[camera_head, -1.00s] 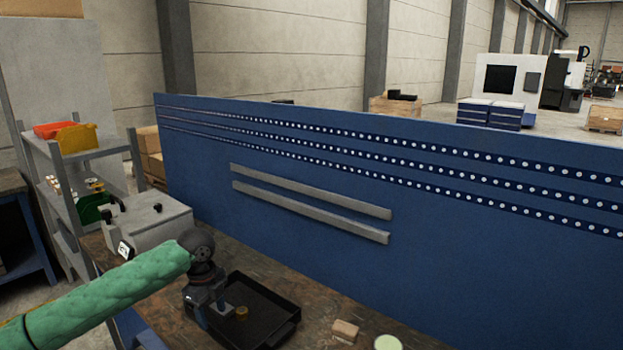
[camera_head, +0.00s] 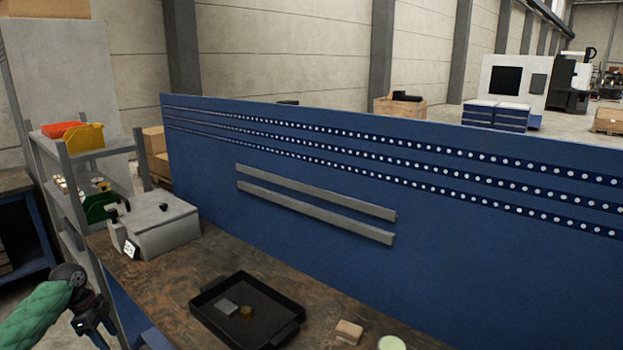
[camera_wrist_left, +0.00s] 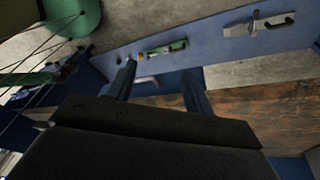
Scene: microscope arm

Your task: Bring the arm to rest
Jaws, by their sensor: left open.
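My left arm comes in at the lower left of the head view in a green sleeve. My left gripper (camera_head: 95,328) hangs off the left front edge of the workbench, left of the black tray (camera_head: 272,314) and apart from it. In the left wrist view its two fingers (camera_wrist_left: 158,88) are spread with nothing between them. In the tray lie a small grey block (camera_head: 228,306) and a small brass-coloured piece (camera_head: 246,312). My right gripper is in neither view.
A grey box-like device (camera_head: 160,224) stands on the workbench (camera_head: 200,270) at the back left. A shelf with bins (camera_head: 80,138) is beyond it. A tan block (camera_head: 348,332) and a pale round thing (camera_head: 390,343) lie right of the tray. A blue panel (camera_head: 450,250) closes the back.

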